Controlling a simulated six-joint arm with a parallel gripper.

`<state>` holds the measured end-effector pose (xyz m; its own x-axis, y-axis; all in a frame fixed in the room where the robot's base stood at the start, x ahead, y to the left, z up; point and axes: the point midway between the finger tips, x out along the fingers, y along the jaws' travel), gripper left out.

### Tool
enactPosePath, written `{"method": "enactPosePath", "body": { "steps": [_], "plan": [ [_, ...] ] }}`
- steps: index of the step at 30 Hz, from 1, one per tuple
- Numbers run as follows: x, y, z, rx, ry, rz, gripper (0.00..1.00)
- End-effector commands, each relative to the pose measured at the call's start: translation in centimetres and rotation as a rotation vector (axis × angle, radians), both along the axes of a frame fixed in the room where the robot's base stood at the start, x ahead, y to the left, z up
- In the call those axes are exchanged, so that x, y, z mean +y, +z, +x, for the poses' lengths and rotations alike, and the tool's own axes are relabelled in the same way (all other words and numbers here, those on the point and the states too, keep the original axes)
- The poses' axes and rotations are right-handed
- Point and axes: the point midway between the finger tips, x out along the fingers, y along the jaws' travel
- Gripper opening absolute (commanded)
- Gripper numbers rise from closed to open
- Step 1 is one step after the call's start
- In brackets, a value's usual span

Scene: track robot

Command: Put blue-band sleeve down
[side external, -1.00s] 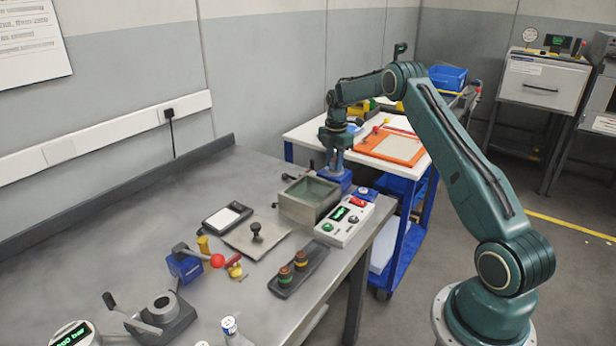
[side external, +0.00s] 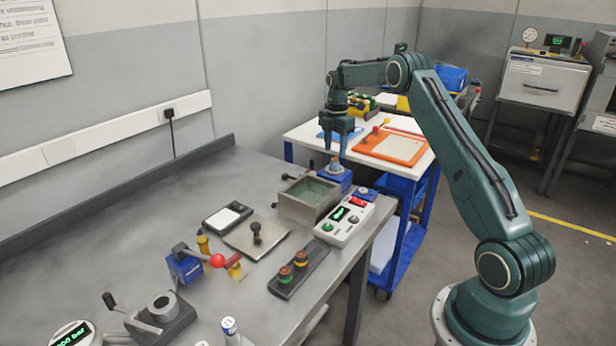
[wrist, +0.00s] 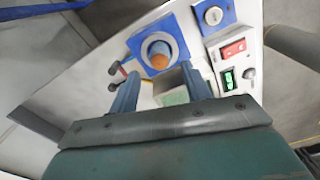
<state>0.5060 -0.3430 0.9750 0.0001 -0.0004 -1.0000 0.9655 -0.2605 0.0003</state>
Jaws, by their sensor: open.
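A small sleeve with a brown-orange top (side external: 334,163) stands upright in a blue fixture (side external: 337,182) at the far end of the bench. In the wrist view the sleeve (wrist: 159,54) shows inside a pale ring on the square blue fixture (wrist: 178,35).
A grey open bath (side external: 309,198) and a control box with a green display (side external: 345,220) stand close to the fixture. A dark tray (side external: 298,273) holds two banded sleeves. A cart with an orange frame (side external: 392,147) is behind.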

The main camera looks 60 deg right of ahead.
Motion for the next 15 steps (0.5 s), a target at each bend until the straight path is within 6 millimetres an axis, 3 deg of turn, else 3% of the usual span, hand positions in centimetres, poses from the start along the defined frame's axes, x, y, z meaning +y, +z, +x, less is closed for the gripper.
{"method": "enactPosePath", "body": {
  "steps": [6, 15],
  "plan": [
    [0.0, 3.7, 0.1, -0.003, 0.000, -0.002, 0.48],
    [0.0, 6.7, 0.0, -0.001, 0.000, 0.000, 0.48]
  ]
}}
